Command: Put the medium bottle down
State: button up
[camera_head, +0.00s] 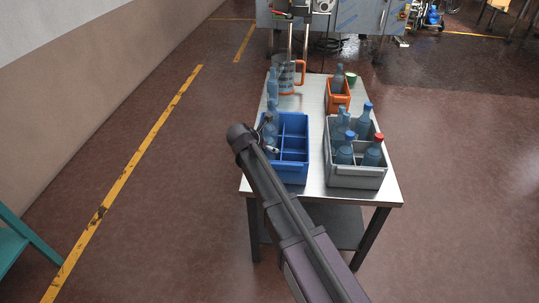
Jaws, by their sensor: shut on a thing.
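My gripper (269,143) is at the left side of the blue divided crate (306,162) on the table. It is shut on a blue-grey bottle (270,128), seen small and partly hidden by my arm. The bottle appears upright, at or in the crate's left column of compartments; I cannot tell whether it touches the crate floor. The crate's other visible compartments look empty. A label or size mark on the bottle cannot be made out.
A grey crate (356,183) at right holds several bottles, one with a red cap (379,137). An orange crate (338,109) with a bottle (338,80) stands behind it. More bottles (272,87) and an orange-handled jug (287,78) are at the back left. Bare tabletop (315,112) lies between.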

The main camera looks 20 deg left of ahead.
jog(key=shift+f+b, duration=0.55)
jog(key=shift+f, duration=0.3)
jog(key=shift+f, duration=0.15)
jog(key=o, duration=1.1)
jog(key=p+v, duration=0.8)
jog(key=v, duration=0.4)
jog(key=shift+s, duration=0.1)
